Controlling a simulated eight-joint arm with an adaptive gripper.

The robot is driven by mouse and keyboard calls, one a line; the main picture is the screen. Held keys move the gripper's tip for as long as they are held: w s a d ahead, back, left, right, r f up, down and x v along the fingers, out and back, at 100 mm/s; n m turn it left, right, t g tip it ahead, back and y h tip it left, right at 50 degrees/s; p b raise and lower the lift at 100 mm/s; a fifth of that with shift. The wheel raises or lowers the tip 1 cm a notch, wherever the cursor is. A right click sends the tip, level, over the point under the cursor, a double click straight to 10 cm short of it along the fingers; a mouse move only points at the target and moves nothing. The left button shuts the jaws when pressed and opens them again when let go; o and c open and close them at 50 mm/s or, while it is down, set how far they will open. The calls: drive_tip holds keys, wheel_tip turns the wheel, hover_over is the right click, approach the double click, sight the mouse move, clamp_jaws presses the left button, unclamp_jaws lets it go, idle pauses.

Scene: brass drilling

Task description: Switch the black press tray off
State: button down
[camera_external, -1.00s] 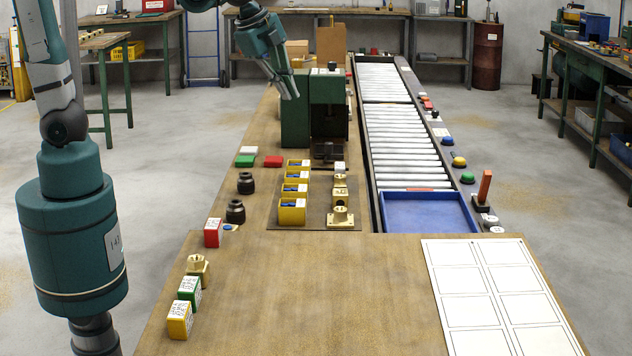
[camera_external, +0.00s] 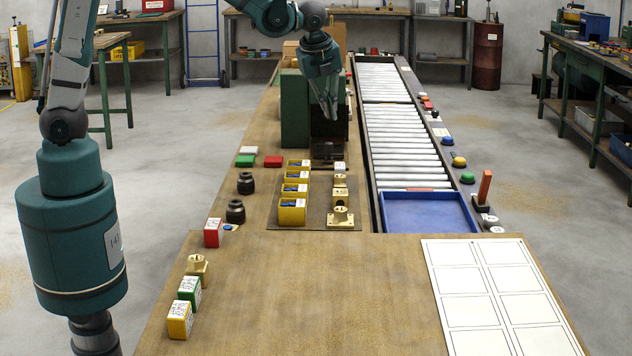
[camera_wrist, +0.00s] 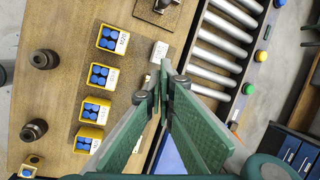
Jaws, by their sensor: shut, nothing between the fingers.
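The black press tray (camera_external: 326,163) lies at the foot of the green press (camera_external: 295,110), on the wooden bench. Part of the tray shows at the top of the wrist view (camera_wrist: 150,12), with a dark metal fitting on it. A small white block (camera_external: 339,167) stands just in front of the tray; it has faint marks in the wrist view (camera_wrist: 160,52). I cannot make out a switch or its state. My gripper (camera_external: 332,113) hangs before the press, above the tray area, pointing down. Its fingers (camera_wrist: 163,75) are together and empty, and partly hide the bench below.
Yellow bins with blue pieces (camera_external: 292,212) and brass parts (camera_external: 340,217) stand on a dark mat in front. Dark round parts (camera_external: 236,211) lie left. The roller conveyor (camera_external: 400,140) and blue tray (camera_external: 425,212) are right.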

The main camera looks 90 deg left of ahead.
sight(342, 150)
drive_tip(key=w+a+f+m+g, duration=0.1)
drive_tip(key=w+a+f+m, duration=0.2)
drive_tip(key=a+f, duration=0.7)
drive_tip(key=shift+w+m+g+y, duration=0.3)
drive_tip(key=shift+w+m+g, duration=0.1)
drive_tip(key=shift+w, duration=0.25)
drive_tip(key=shift+f, duration=0.2)
drive_tip(key=b+x, duration=0.1)
drive_tip(key=x, duration=0.8)
drive_tip(key=shift+a+f, duration=0.1)
drive_tip(key=shift+f, duration=0.15)
drive_tip(key=shift+a+f, duration=0.2)
drive_tip(key=shift+a, duration=1.85)
drive_tip(key=shift+a, duration=0.1)
drive_tip(key=a+b, duration=0.1)
drive_tip(key=a, duration=0.8)
